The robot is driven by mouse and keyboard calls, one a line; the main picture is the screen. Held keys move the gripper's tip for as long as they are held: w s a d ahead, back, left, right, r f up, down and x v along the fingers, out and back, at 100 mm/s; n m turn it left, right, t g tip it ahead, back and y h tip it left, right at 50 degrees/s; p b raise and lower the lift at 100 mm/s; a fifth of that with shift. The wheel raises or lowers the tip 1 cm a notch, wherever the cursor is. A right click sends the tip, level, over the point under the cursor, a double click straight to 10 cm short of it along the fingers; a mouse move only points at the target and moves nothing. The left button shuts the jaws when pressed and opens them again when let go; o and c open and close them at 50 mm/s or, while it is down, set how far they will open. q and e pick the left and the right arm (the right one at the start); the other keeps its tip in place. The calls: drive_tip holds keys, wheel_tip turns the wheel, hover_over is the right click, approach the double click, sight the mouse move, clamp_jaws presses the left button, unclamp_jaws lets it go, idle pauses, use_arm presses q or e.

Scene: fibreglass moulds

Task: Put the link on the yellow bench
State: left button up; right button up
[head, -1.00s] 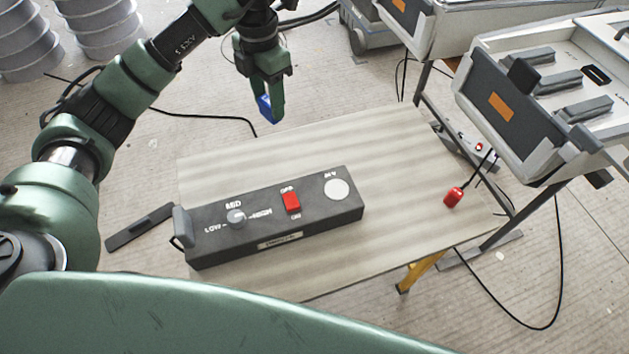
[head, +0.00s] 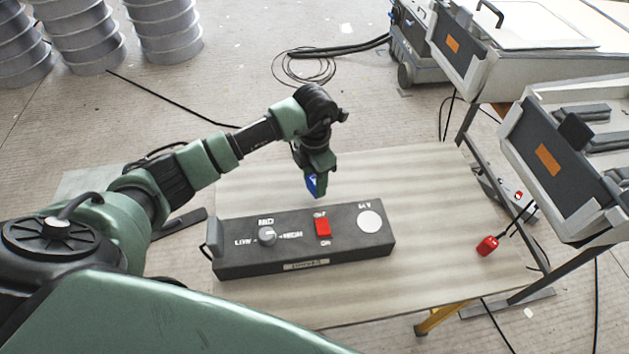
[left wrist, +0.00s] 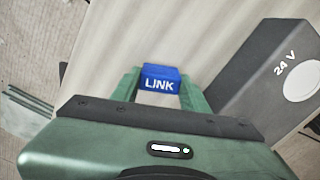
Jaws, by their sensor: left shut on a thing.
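The link is a small blue block (left wrist: 160,79) with white LINK lettering in the left wrist view. It also shows as a blue patch (head: 312,183) in the head view. My left gripper (head: 316,187) is shut on it and holds it over the bench, just behind the dark control box. The yellow bench has a pale wooden top (head: 420,200) and yellow legs (head: 437,318). I cannot tell how high the link is above the top. My right gripper is in neither view.
A dark control box (head: 300,240) with a knob, a red switch and a white disc lies on the bench. A red object on a cable (head: 487,245) is at the right. White cases (head: 560,140) stand at the right. The bench top behind the control box is clear.

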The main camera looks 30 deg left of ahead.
sight(314, 181)
use_arm(q)
drive_tip(key=shift+f, duration=0.55)
drive_tip(key=shift+f, duration=0.15)
drive_tip(key=o, duration=1.3)
wheel_tip(314, 181, up, 12)
drive_tip(key=shift+r+b, duration=0.2)
drive_tip(key=shift+b, duration=0.35)
